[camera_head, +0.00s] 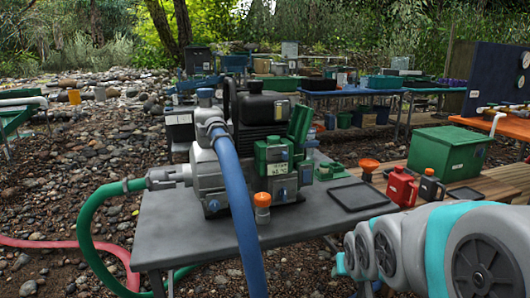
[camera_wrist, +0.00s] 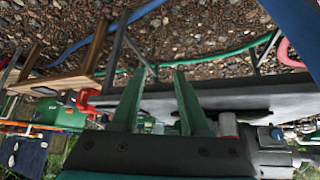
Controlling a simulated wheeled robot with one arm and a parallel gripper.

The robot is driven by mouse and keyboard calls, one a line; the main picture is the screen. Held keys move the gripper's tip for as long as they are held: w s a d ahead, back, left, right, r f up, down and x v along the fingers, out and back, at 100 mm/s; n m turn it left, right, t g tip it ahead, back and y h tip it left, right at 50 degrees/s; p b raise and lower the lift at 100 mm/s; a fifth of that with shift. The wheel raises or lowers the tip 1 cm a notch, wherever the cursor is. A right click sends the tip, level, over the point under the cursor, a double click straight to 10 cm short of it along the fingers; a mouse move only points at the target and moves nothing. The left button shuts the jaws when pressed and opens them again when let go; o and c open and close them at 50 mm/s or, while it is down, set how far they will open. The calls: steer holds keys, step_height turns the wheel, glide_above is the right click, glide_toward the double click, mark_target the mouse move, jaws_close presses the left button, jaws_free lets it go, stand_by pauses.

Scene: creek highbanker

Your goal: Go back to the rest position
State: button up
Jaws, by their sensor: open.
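My gripper (camera_wrist: 158,73) shows in the wrist view with its two green fingers spread apart and nothing between them. That view is upside down. The edge of the grey table (camera_wrist: 270,92) runs behind the fingers. In the head view my pale grey arm with teal bands reaches in from the lower right, and the gripper itself cannot be made out there. The grey table (camera_head: 300,226) carries a pump with an engine (camera_head: 262,112).
A blue hose (camera_head: 238,190) and a green hose (camera_head: 88,225) run off the pump. A black tray (camera_head: 358,196) lies on the table's right. A red can (camera_head: 401,187) and a green box (camera_head: 450,150) stand on a wooden bench. Stony ground (camera_head: 60,170) is open at left.

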steer(key=s+a+f+g, duration=0.1)
steer(key=s+g, duration=0.2)
steer(key=s, duration=0.6)
steer(key=s+a+f+g, duration=0.1)
steer(key=s+f+g, duration=0.1)
steer(key=s, duration=0.7)
steer(key=s+a+f+n+g, duration=0.1)
steer(key=s+g, duration=0.3)
steer(key=s, duration=0.6)
steer(key=shift+a+f+y, duration=0.15)
steer(key=shift+f+y, duration=0.05)
steer(key=shift+y, duration=0.2)
